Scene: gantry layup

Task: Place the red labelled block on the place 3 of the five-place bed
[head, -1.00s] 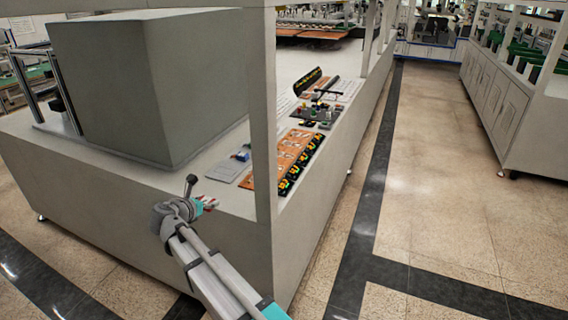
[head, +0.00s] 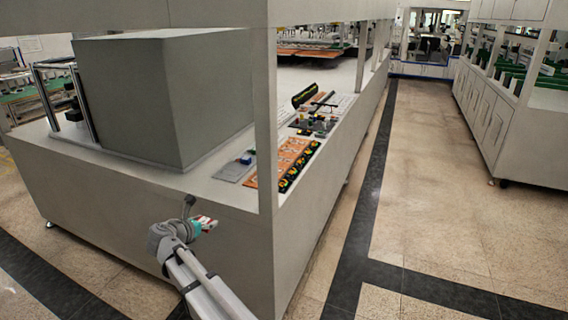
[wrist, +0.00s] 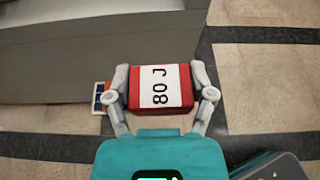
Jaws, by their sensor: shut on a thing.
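The red block with a white label reading "80 J" (wrist: 178,87) sits between the two fingers of my gripper (wrist: 160,90) in the wrist view. The fingers are shut on its left and right sides. In the head view my gripper (head: 204,224) holds the small red and white block in front of the bench's side, just below the top's edge. An orange board with a black and yellow strip (head: 288,177) lies on the bench top, partly behind a post. I cannot tell whether it is the five-place bed, and no place number is readable.
A grey plate with a blue block (head: 234,171) lies left of the board. A large grey box (head: 150,105) stands on the bench (head: 150,190). A post (head: 265,120) rises at the bench corner. Clear aisle floor (head: 430,200) lies to the right.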

